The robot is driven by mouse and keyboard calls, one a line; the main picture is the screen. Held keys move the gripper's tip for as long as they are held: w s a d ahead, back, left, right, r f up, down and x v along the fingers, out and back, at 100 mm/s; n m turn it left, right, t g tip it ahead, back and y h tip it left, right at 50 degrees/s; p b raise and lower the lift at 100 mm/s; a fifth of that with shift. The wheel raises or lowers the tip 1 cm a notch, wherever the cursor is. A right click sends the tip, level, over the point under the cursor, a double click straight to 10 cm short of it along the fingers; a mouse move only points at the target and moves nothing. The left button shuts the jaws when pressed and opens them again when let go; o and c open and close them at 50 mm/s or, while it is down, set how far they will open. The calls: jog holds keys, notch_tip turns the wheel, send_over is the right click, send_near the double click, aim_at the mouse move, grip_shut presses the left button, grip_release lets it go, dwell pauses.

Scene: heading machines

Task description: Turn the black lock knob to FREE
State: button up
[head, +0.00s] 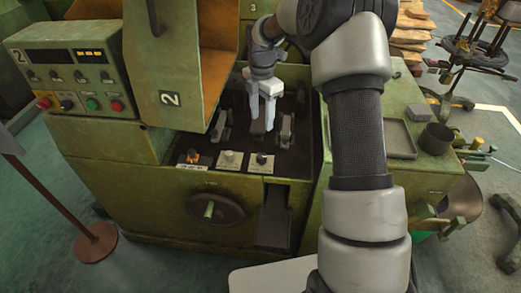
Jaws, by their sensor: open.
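A small black knob (261,159) sits on a pale label plate at the right end of a row of three on the front ledge of the green machine. Its label and pointer are too small to read. My gripper (262,119) points down over the dark machine bed, behind the knob and apart from it. Its two pale fingers are spread with nothing visible between them. My arm crosses the right part of the view without covering the knob.
A white knob (229,157) and an orange-brown knob (192,157) stand left of the black one. A raised green guard marked 2 (172,75) stands left of my gripper. A grey tray (396,139) lies right of my arm.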

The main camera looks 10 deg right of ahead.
aim_at(262, 156)
notch_tip(262, 156, down, 17)
jog(key=shift+r, duration=0.15)
dwell(0.4)
jog(key=c, duration=1)
